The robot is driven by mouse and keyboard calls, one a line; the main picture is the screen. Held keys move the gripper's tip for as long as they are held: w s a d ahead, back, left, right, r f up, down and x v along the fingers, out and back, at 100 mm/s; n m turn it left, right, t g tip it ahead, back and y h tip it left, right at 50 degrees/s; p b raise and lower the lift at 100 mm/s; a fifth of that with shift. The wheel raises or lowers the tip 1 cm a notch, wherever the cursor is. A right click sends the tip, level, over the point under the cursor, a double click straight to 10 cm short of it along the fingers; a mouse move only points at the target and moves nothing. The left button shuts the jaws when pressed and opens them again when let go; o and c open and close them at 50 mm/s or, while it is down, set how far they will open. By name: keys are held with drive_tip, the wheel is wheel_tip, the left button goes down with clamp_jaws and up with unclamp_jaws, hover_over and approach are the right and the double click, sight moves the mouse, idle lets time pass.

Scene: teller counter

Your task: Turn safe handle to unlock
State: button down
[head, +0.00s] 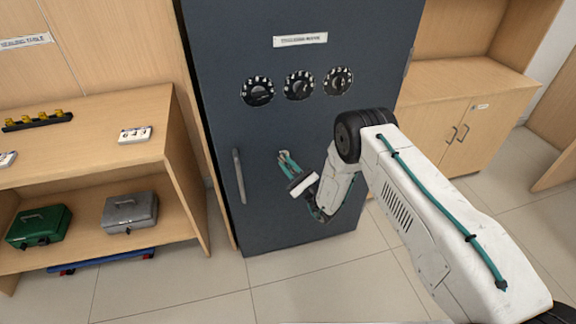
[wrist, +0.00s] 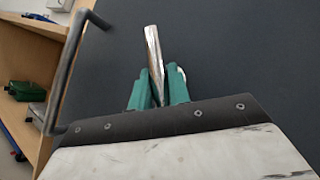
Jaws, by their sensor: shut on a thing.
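The dark blue-grey safe (head: 265,200) stands upright with its door shut. The silver safe handle (wrist: 153,50) is a slim lever on the door front; in the wrist view it points up and tilts slightly left. In the head view only a small part of the handle (head: 284,154) shows at my fingertips. My gripper (head: 290,165) has green fingers, also in the wrist view (wrist: 160,90), shut on this lever. The lever's lower part and its pivot are hidden by the fingers.
A grey vertical pull bar (head: 238,177) is on the door left of my gripper. Three black dials (head: 298,85) sit above under a label (head: 300,40). A wooden shelf (head: 165,100) with a green box (head: 38,226) and a grey box (head: 130,211) stands left. The floor in front is clear.

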drive_tip(key=shift+f+m, duration=0.1)
drive_tip(key=shift+m, duration=0.3)
drive_tip(key=c, duration=1.3)
unclamp_jaws()
